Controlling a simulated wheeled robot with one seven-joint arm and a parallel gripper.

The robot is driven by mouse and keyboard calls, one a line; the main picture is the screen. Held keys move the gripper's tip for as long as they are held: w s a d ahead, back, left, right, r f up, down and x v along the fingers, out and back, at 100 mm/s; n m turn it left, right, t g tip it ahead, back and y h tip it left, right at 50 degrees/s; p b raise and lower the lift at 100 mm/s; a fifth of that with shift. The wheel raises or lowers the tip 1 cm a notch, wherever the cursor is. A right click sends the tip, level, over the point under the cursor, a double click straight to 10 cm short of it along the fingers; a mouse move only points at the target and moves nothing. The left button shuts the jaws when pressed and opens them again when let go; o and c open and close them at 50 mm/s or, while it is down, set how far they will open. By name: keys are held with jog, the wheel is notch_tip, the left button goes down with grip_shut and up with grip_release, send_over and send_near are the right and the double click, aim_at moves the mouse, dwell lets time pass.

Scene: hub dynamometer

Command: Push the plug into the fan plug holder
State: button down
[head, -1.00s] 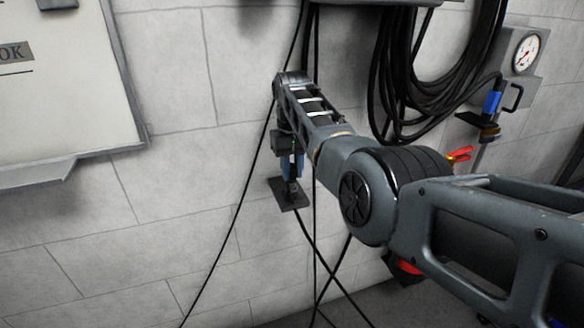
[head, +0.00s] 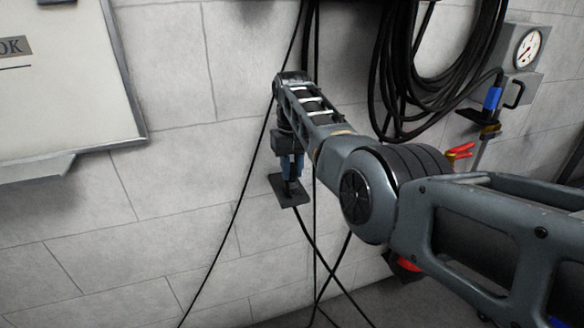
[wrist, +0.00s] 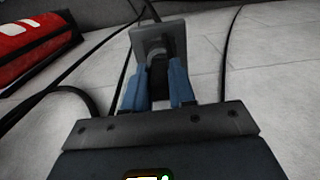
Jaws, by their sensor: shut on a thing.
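My gripper (head: 291,174) points down in front of the wall, and its blue fingers also show in the wrist view (wrist: 158,84). It is shut on a black plug (wrist: 158,74), which lies between the two fingers. Just beyond the fingertips is a square grey plate, apparently the fan plug holder (wrist: 149,32). In the head view this holder (head: 284,195) is a small dark plate right below the fingers. The plug's front end meets or overlaps the plate; I cannot tell how deep it sits.
Thin black cables (head: 232,222) hang down the wall and cross below the plate. A coiled black hose (head: 395,95) hangs at the upper right, near a gauge (head: 528,48). A whiteboard (head: 60,90) is at the left. A red object (wrist: 35,50) shows in the wrist view.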

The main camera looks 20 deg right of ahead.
jog(key=shift+f, duration=0.2)
jog(key=c, duration=0.8)
grip_release()
jog(key=shift+c, duration=0.2)
jog(key=shift+r, duration=3.9)
